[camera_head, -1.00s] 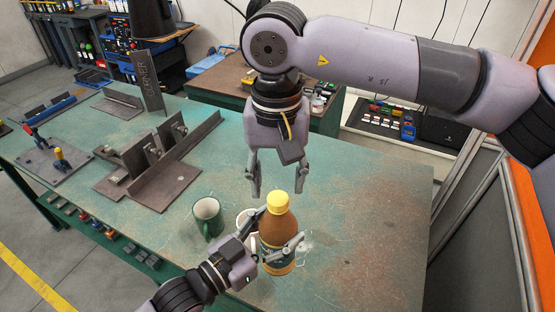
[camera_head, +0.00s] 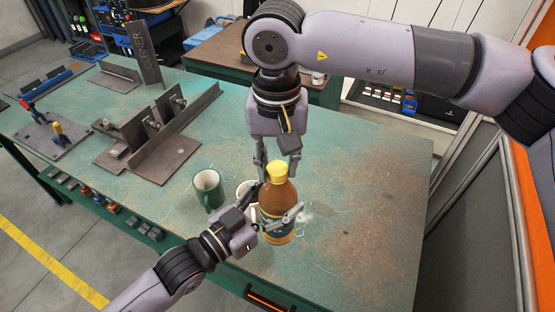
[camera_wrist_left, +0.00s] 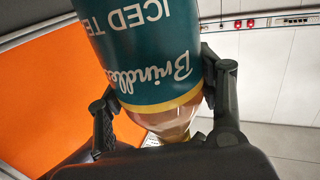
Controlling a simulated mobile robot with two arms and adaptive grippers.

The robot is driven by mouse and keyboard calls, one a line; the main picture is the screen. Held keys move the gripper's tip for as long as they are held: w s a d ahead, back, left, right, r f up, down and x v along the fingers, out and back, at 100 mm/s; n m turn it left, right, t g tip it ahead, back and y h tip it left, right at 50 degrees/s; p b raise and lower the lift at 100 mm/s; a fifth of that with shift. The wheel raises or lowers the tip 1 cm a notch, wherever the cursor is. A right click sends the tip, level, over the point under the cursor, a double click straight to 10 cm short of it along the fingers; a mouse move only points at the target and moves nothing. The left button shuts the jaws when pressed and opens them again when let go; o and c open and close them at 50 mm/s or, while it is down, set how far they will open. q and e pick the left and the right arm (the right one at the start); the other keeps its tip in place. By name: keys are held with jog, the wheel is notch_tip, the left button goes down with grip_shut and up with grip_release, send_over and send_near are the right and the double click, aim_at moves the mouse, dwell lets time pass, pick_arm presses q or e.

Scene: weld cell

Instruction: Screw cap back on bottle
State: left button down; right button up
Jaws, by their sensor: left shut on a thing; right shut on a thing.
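The iced tea bottle (camera_head: 277,208) stands upright near the table's front edge, with amber contents and a dark green label. The yellow cap (camera_head: 277,171) sits at its top; whether it is tight cannot be told. My left gripper (camera_head: 272,211) is shut on the bottle's body from the left. In the left wrist view the labelled bottle (camera_wrist_left: 140,40) shows upside down between the fingers (camera_wrist_left: 165,105). My right gripper (camera_head: 278,164) points straight down from above and is shut on the cap, a finger on either side.
A green mug (camera_head: 207,190) stands left of the bottle. A white cup (camera_head: 246,188) is partly hidden behind my left gripper. Metal angle fixtures (camera_head: 160,140) lie on the left of the green table (camera_head: 370,200). The table's right side is clear.

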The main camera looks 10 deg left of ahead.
grip_shut()
jog(key=m, duration=0.7)
jog(key=shift+m, duration=0.3)
jog(key=m, duration=0.3)
jog(key=shift+a+m, duration=0.1)
jog(key=shift+m, duration=0.3)
jog(key=m, duration=0.3)
jog(key=shift+m, duration=0.4)
jog(key=m, duration=0.3)
jog(key=shift+m, duration=0.3)
jog(key=m, duration=0.7)
jog(key=shift+m, duration=0.4)
jog(key=m, duration=0.4)
jog(key=shift+w, duration=0.1)
jog(key=o, duration=0.7)
grip_release()
jog(key=shift+c, duration=0.2)
